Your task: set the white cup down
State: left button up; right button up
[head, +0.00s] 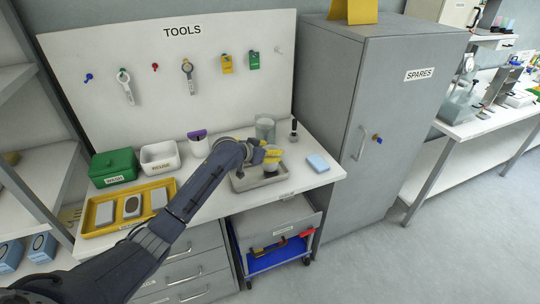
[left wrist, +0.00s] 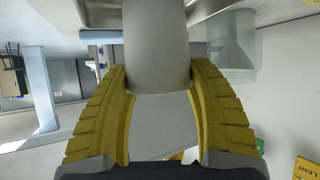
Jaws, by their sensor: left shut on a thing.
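My left gripper (head: 270,156) reaches over the grey tray (head: 241,186) on the bench in the head view. In the left wrist view its yellow fingers (left wrist: 157,85) are shut on the sides of the white cup (left wrist: 157,50), which looks pale grey there. In the head view the cup (head: 273,148) is small and partly covered by the fingers. I cannot tell whether its base touches the tray. My right gripper is in neither view.
A clear beaker (head: 265,127) stands just behind the gripper; it also shows in the left wrist view (left wrist: 236,45). A dark-handled tool (head: 294,130) and a blue block (head: 318,163) are to the right.

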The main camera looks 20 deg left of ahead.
pick_arm(q)
jog(key=shift+f, duration=0.95)
jog(key=o, duration=0.9)
jog(key=shift+f, duration=0.1)
jog(key=shift+o, duration=0.2)
jog(key=v, duration=1.2)
jog(key=shift+d, duration=0.1)
